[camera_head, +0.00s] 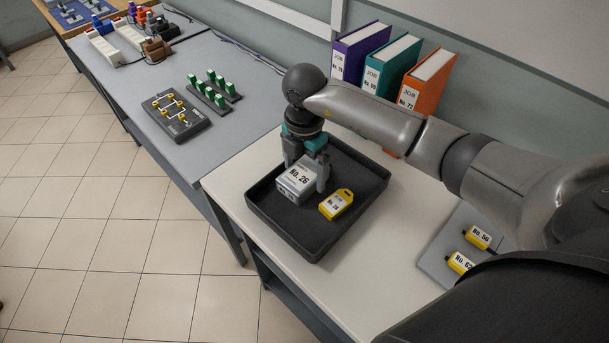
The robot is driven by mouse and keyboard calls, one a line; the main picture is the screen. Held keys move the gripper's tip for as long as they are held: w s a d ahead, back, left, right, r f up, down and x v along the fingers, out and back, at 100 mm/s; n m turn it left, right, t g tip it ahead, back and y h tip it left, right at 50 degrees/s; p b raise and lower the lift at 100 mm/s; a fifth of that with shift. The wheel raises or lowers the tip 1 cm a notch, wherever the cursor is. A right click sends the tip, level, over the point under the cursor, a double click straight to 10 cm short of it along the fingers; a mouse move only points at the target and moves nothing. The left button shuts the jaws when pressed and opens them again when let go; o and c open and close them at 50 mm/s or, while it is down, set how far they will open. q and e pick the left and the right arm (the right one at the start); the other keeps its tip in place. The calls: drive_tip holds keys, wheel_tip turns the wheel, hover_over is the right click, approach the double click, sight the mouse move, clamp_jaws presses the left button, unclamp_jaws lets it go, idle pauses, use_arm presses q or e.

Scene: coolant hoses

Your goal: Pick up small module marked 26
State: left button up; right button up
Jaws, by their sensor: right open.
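The small module marked No. 26 (296,184) is a grey box with a white label on top. It sits in the left part of a black tray (300,243). My right gripper (306,172) points down into the tray at the module's far side. Its fingers are apart, one at the module's far left and one at its right. Whether they touch it I cannot tell. My left gripper is not in view.
A yellow tag (337,204) lies in the tray, close right of the module; its number is too small to read surely. Purple, teal and orange binders (428,82) stand behind the tray. A grey plate (445,262) with yellow tags lies at right. The tray's right part is clear.

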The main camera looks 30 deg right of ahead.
drive_tip(key=shift+f, duration=0.6)
drive_tip(key=shift+r, duration=0.1)
clamp_jaws()
idle(0.3)
